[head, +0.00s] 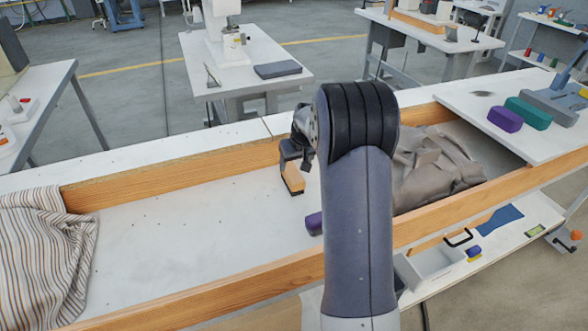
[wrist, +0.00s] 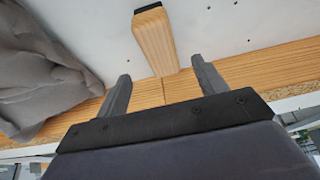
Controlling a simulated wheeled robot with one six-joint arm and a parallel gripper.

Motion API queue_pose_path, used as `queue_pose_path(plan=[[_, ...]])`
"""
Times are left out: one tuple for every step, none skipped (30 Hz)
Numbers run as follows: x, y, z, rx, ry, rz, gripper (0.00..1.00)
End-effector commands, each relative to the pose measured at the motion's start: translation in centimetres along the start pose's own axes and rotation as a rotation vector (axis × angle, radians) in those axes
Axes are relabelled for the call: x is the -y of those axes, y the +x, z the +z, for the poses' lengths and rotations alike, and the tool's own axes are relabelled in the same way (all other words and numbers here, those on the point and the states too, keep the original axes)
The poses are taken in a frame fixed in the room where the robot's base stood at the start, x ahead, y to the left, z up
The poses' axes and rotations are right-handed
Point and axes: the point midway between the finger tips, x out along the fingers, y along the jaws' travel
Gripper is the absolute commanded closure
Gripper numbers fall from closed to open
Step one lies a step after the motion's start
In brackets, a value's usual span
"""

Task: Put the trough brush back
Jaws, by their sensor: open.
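The trough brush (head: 293,178) shows as a light wooden block with a dark edge underneath, in the trough (head: 165,245) near its far wooden rail. In the wrist view, its wooden body (wrist: 155,42) points away from me, with a dark tip at the top edge. In the wrist view, my gripper (wrist: 161,68) is open, with one finger on each side of the brush's near end. I see gaps on both sides and cannot tell the height.
A crumpled grey cloth (head: 435,165) lies in the trough at right, a striped cloth (head: 42,250) at left. A purple object (head: 314,223) lies beside my arm. Purple (head: 505,119) and green (head: 528,113) blocks stand on the right-hand top. The trough's left middle holds only small dark specks.

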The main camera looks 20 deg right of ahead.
Motion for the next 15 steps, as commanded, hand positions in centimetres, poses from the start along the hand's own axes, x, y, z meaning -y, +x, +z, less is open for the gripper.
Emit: queue_pose_path(plan=[[0.0,-0.9,-0.1,-0.002,0.0,0.001,0.33],[0.0,-1.4,-0.1,-0.003,0.0,0.001,0.33],[0.0,-1.8,-0.1,-0.002,0.0,0.001,0.33],[0.0,-2.1,-0.1,-0.001,0.0,0.001,0.33],[0.0,-2.4,0.0,-0.001,0.0,0.0,0.33],[0.0,-2.6,0.0,-0.001,0.0,0.0,0.33],[0.0,-2.8,0.0,-0.001,0.0,0.0,0.33],[0.0,-2.9,0.0,0.0,0.0,0.0,0.33],[0.0,-3.0,0.0,0.0,0.0,0.0,0.33],[0.0,-3.0,0.0,0.0,0.0,0.0,0.33],[0.0,-3.0,0.0,0.0,0.0,0.0,0.33],[0.0,-3.0,0.0,0.001,0.0,0.0,0.33],[0.0,-3.0,0.0,0.001,0.0,0.0,0.33],[0.0,-3.0,0.0,0.001,0.0,0.0,0.33],[0.0,-3.0,0.0,0.001,0.0,0.0,0.33]])
